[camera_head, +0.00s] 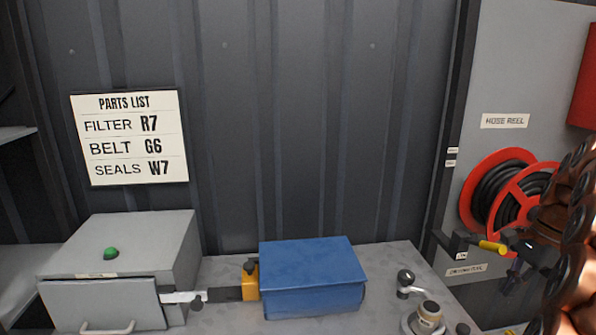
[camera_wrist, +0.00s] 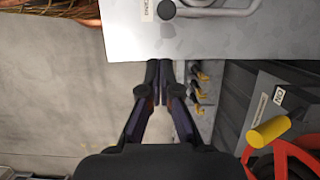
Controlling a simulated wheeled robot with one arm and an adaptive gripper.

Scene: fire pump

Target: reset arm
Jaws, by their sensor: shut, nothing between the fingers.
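My gripper (camera_wrist: 160,68) shows in the wrist view with its two dark fingers close together and nothing between them. The fingertips appear just below the edge of a light grey top (camera_wrist: 200,38) in that picture, and I cannot tell the gap in depth. In the camera_head view my copper-coloured arm (camera_head: 573,240) fills the right edge, in front of part of the hose reel (camera_head: 490,190). The fingers are not clear in that view.
A blue box (camera_head: 312,278) and a grey cabinet (camera_head: 150,250) with a green button stand on the grey bench. A yellow handle (camera_head: 491,247) sits by the red reel; a yellow cylinder (camera_wrist: 269,131) shows right of my gripper. Several small yellow levers (camera_wrist: 201,88) are near the fingertips.

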